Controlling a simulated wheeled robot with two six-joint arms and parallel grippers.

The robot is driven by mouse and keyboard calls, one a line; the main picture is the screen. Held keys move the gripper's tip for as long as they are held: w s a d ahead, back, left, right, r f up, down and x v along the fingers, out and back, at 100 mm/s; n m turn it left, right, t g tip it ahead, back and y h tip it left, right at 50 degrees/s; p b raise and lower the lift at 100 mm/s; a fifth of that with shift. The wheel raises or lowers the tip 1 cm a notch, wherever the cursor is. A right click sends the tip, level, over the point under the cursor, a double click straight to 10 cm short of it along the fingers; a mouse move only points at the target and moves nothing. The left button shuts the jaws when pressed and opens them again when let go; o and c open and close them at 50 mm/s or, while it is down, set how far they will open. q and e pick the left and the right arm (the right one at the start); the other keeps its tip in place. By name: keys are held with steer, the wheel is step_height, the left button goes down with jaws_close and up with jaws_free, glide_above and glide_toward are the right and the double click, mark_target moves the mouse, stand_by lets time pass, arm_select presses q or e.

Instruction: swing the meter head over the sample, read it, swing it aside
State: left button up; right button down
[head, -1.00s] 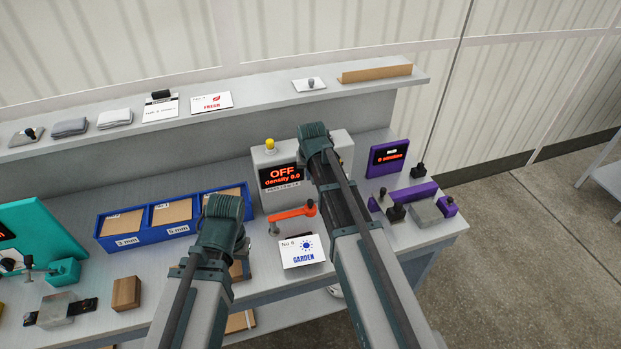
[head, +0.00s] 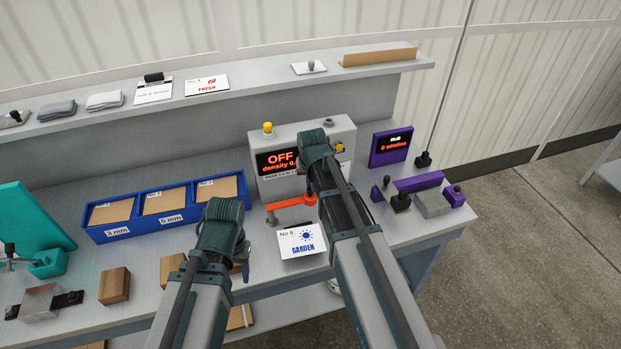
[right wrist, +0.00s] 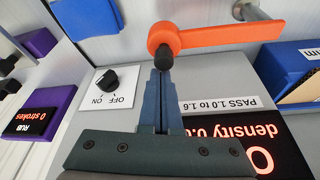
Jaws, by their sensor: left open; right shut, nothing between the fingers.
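The grey meter box (head: 337,130) stands on the bench with a dark screen (head: 277,163) reading OFF and density, its last digits partly hidden. An orange swing arm (head: 290,201) is in front, with a silver cylinder (head: 270,218) under its left end. In the right wrist view the orange arm (right wrist: 225,33) has a black knob (right wrist: 164,57). My right gripper (right wrist: 160,73) is shut, its tips just at the knob; I cannot tell whether they touch. A GARDEN card (head: 301,241) lies in front of the meter. My left gripper (head: 240,252) is open, mostly hidden behind its wrist.
A rotary switch (right wrist: 102,80) marked OFF and ON points near OFF. A blue three-bin tray (head: 160,219) is left of the meter, a purple rub device (head: 391,147) right. A wooden block (head: 114,286) lies at front left. A shelf (head: 250,78) runs behind.

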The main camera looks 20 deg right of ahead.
steer(key=shift+s+m+h, duration=0.3)
steer(key=shift+s+m, duration=0.6)
steer(key=shift+s, duration=0.3)
steer(key=s+a+m, duration=0.1)
steer(key=s+m, duration=0.1)
steer(key=s+a+m+g+h, duration=0.1)
steer(key=s+m, duration=0.4)
steer(key=s, duration=0.1)
steer(key=shift+s+a+g+h, duration=0.25)
steer(key=shift+a+g+h, duration=0.15)
steer(key=shift+s+a, duration=0.95)
steer(key=shift+a, duration=0.1)
arm_select(q)
steer(key=shift+d, duration=0.1)
arm_select(e)
steer(key=shift+s+a, duration=0.1)
steer(key=d, duration=0.1)
steer(key=w+d, duration=0.1)
steer(key=d, duration=0.2)
steer(key=shift+w+d, duration=0.15)
steer(key=shift+w, duration=0.2)
arm_select(q)
step_height(320, 180, up, 10)
steer(key=p, duration=0.9)
steer(key=shift+d+f, duration=0.25)
steer(key=shift+d, duration=0.15)
arm_select(e)
steer(key=v, duration=1)
steer(key=shift+w+a, duration=0.25)
